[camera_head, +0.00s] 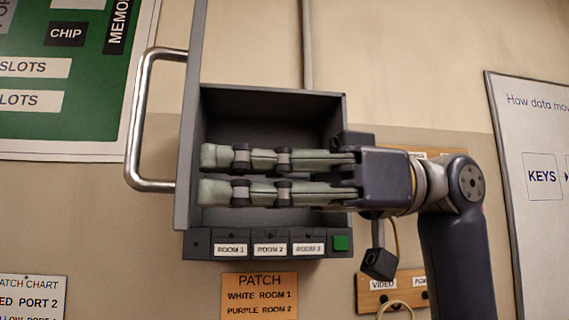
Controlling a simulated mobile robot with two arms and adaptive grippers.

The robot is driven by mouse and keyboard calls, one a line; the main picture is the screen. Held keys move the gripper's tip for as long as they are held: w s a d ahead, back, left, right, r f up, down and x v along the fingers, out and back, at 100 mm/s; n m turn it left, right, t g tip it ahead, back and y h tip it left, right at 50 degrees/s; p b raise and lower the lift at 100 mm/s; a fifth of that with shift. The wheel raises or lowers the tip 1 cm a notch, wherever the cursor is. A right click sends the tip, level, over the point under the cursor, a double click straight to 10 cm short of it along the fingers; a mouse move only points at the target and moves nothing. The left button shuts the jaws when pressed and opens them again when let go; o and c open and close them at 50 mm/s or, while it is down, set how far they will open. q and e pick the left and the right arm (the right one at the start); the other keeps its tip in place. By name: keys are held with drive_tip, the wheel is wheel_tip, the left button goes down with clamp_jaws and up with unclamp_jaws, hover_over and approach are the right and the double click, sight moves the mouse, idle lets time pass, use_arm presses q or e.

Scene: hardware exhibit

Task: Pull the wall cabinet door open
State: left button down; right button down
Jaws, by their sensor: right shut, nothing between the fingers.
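The dark grey wall cabinet (270,98) is in the middle of the head view. Its door (190,130) stands swung open on the left, seen nearly edge-on, with a silver bar handle (139,115) on its outer face. The inside of the cabinet shows and looks empty where it is not covered. My right gripper (212,174) reaches in from the right, across the front of the cabinet. Its two fingers are shut with nothing between them, and their tips point left at the inner side of the door. I cannot tell whether they touch it. My left gripper is not in view.
Below the cabinet is a strip of room labels (270,249) with a green button (340,243). An orange patch sign (259,296) hangs under it. A wooden panel (375,290) with a dark plug (379,263) and cable is at lower right. Wall boards flank both sides.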

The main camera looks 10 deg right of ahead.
drive_tip(key=shift+s+a, duration=0.1)
drive_tip(key=shift+a, duration=0.4)
